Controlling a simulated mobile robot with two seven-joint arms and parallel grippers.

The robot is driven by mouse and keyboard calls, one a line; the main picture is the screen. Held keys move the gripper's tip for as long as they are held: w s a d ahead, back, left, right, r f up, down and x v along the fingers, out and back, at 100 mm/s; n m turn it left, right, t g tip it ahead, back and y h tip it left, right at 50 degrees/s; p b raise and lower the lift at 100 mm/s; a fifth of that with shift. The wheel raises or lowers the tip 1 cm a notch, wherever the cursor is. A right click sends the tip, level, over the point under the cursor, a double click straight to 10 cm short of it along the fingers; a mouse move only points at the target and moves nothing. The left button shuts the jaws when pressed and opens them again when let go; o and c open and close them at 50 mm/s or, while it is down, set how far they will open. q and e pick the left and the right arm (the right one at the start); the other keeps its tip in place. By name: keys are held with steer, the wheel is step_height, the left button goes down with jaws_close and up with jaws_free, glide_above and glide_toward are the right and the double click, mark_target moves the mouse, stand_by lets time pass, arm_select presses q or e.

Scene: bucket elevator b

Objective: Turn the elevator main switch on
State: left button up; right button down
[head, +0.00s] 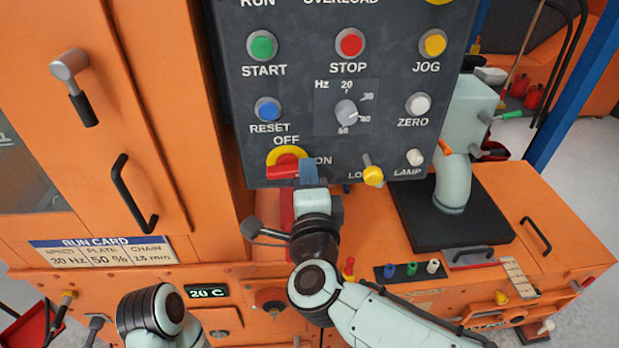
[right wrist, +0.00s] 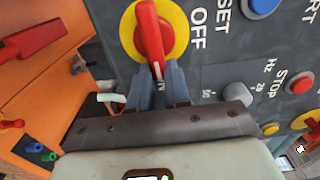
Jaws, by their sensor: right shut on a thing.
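The main switch has a red handle on a yellow disc (head: 290,154), low on the dark control panel, with OFF above it and ON to its right. In the head view the red handle (head: 282,172) lies about level, its right end hidden by my right gripper (head: 308,174). In the right wrist view the handle (right wrist: 150,35) points down from the disc (right wrist: 178,28), away from OFF. My right gripper (right wrist: 162,78) is shut on the handle's end there. My left arm shows at the bottom left, but its gripper is not in view.
The panel also has a START button (head: 262,45), a STOP button (head: 351,43), a RESET button (head: 267,110) and a Hz knob (head: 346,112). A yellow selector knob (head: 373,175) sits close right of my right gripper. A pale curved stand (head: 455,170) stands further right.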

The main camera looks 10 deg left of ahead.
arm_select(q)
steer(key=shift+w+a+f, duration=0.15)
steer(key=shift+w+f, duration=0.05)
steer(key=shift+w, duration=0.1)
arm_select(e)
steer(key=shift+s+a+f, duration=0.2)
steer(key=shift+a+f, duration=0.1)
steer(key=shift+a, duration=0.15)
steer(key=c, duration=1.1)
jaws_free()
steer(key=shift+a+r, duration=0.1)
arm_select(q)
steer(key=shift+a, duration=0.1)
arm_select(e)
steer(key=shift+w+d+r, duration=0.1)
steer(key=shift+d, duration=0.15)
arm_select(q)
steer(key=shift+s+d+r+p, duration=0.25)
steer(key=shift+s+d+r, duration=0.1)
steer(key=shift+s, duration=0.15)
steer(key=shift+s+d+r+p, duration=0.2)
steer(key=shift+s+r+p, duration=0.1)
steer(key=shift+s, duration=0.15)
arm_select(e)
steer(key=v, duration=1.3)
steer(key=shift+s, duration=0.25)
